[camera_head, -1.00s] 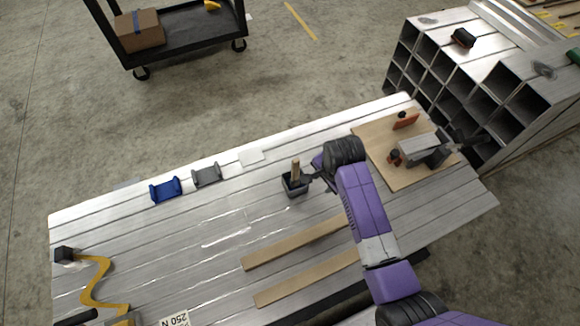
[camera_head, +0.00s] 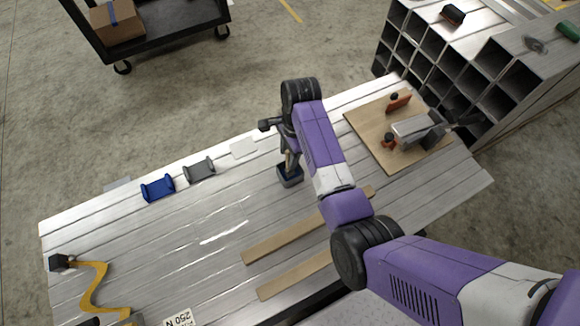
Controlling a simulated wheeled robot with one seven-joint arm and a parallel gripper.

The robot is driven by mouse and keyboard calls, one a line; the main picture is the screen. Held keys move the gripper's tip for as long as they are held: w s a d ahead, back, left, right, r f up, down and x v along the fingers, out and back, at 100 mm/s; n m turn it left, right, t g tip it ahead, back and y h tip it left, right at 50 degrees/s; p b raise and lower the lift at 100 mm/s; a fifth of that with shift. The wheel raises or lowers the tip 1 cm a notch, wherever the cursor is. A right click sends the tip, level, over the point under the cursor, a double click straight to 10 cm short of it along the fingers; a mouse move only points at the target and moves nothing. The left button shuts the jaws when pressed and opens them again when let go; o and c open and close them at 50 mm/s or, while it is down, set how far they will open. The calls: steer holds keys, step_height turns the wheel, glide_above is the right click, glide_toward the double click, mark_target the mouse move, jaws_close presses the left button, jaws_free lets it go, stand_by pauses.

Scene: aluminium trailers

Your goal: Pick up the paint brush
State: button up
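The paint brush (camera_head: 290,163) appears as a light wooden handle standing upright in a small dark blue-grey cup (camera_head: 290,179) on the slatted aluminium table. Its bristle end is hidden inside the cup. My gripper (camera_head: 288,150) is right above the cup, pointing down, at the upper part of the handle. My wrist and gripper hide the top of the handle. The fingers are small and dark here, so I cannot tell whether they touch the handle or are open or shut.
A blue bracket (camera_head: 158,188) and a grey bracket (camera_head: 199,169) lie left of the cup. Two wooden slats (camera_head: 285,240) lie in front. A wooden board (camera_head: 370,130) with a clamp-like tool (camera_head: 412,130) is at the right. A yellow curved tool (camera_head: 93,285) lies at the left.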

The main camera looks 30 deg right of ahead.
steer(key=f, duration=0.4)
steer(key=shift+s+a, duration=0.1)
steer(key=shift+s, duration=0.1)
steer(key=shift+c, duration=0.4)
jaws_close()
